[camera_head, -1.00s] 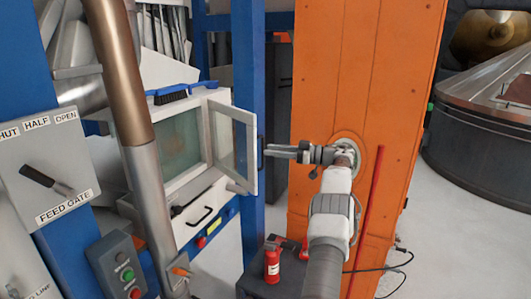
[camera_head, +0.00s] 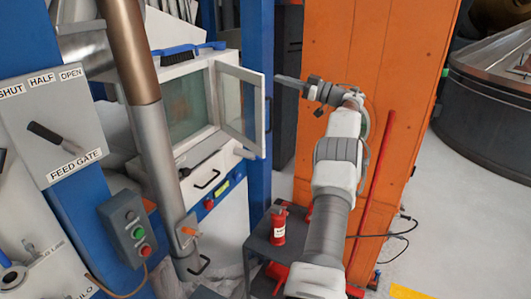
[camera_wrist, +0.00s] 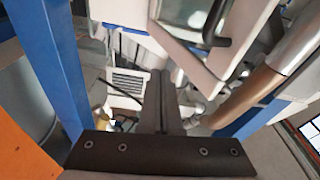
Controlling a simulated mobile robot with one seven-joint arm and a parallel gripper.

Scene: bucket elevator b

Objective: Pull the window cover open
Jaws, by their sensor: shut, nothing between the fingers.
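The window cover (camera_head: 238,110) is a white-framed glass door standing swung out from the white cabinet's window (camera_head: 187,108), its dark handle (camera_head: 268,114) on the outer edge. My gripper (camera_head: 277,80) is shut and empty, just right of the cover's upper outer edge in the head view. Touch between them cannot be judged there. In the wrist view my shut fingers (camera_wrist: 161,78) point forward, with the cover (camera_wrist: 187,53) and its dark handle (camera_wrist: 212,25) above and to the right. A gap shows between fingers and handle.
A blue post (camera_head: 259,180) stands behind the cover, and an orange panel (camera_head: 335,60) behind my arm. A blue brush (camera_head: 180,53) lies on the cabinet. A brown-and-grey pipe (camera_head: 150,130) stands in front.

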